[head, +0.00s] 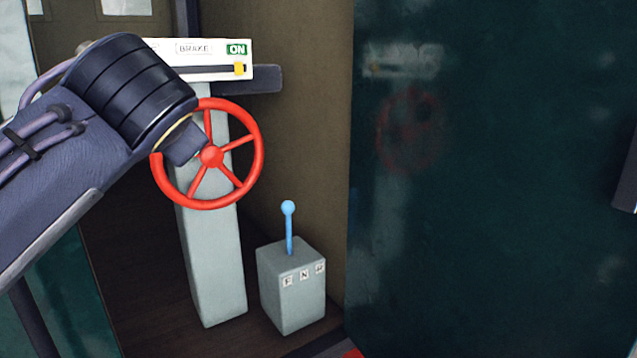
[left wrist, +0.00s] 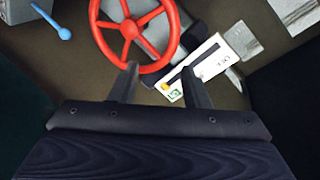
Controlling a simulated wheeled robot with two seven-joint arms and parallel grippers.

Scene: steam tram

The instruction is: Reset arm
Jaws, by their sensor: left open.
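My left arm comes in from the left in the head view. Its gripper (head: 185,143) is in front of the left part of the red wheel (head: 257,160), its fingers mostly hidden. In the left wrist view the left gripper (left wrist: 159,69) is open, its two dark fingers apart with nothing held between them. The red wheel (left wrist: 98,36) lies just beyond the fingertips there; I cannot tell whether they touch. My right gripper is not in view.
A white BRAKE panel (head: 215,50) has its yellow slider (head: 239,68) at the right, under a green ON sign. A blue lever (head: 288,225) stands roughly upright on a grey box (head: 290,300). A dark glossy panel (head: 490,200) fills the right side.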

